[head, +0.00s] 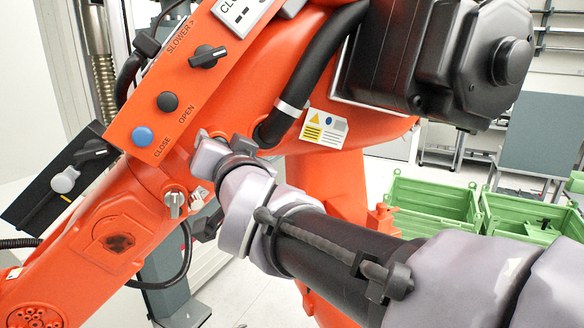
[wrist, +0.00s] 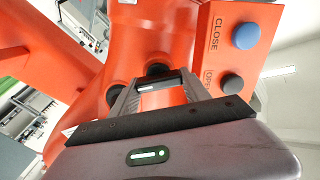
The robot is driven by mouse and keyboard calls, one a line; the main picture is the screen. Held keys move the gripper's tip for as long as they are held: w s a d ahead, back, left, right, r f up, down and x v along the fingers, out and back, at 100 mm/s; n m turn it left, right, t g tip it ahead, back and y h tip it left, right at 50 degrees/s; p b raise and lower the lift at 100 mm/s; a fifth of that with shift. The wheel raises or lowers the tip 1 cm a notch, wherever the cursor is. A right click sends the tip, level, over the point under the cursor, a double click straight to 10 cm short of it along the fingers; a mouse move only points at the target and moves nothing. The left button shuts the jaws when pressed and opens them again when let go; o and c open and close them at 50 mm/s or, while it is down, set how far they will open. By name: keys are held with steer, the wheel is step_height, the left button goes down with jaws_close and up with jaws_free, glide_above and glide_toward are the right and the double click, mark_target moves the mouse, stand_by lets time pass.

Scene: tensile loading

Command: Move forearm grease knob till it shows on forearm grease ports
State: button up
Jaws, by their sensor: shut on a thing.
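My gripper (wrist: 150,92) reaches the orange machine arm beside the panel with the blue and black buttons. In the head view my gripper (head: 213,148) is a grey shape just right of and below that panel. Its fingers are shut on a small part, apparently the forearm grease knob, which the fingers and gripper body mostly hide. A dark and silvery edge (wrist: 148,85) shows between the fingers. I cannot read which mark the knob points to, and its ports label is not readable.
The panel carries a blue CLOSE button (head: 143,136), a black OPEN button (head: 167,101) and a black knob (head: 207,56). A small silver knob (head: 173,203) sits lower on the orange arm. A black hose (head: 310,75) runs close above my gripper. Green crates (head: 432,204) stand behind.

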steer(key=m+b, duration=0.3)
steer(key=m, duration=0.1)
steer(key=shift+d+f+m, duration=0.1)
steer(key=shift+f+m, duration=0.05)
steer(key=shift+m, duration=0.25)
stand_by(0.4)
steer(key=o, duration=1.4)
steer(key=shift+w, duration=0.1)
steer(key=p+v, duration=0.4)
steer(key=v, duration=1.3)
steer(key=shift+s, duration=0.3)
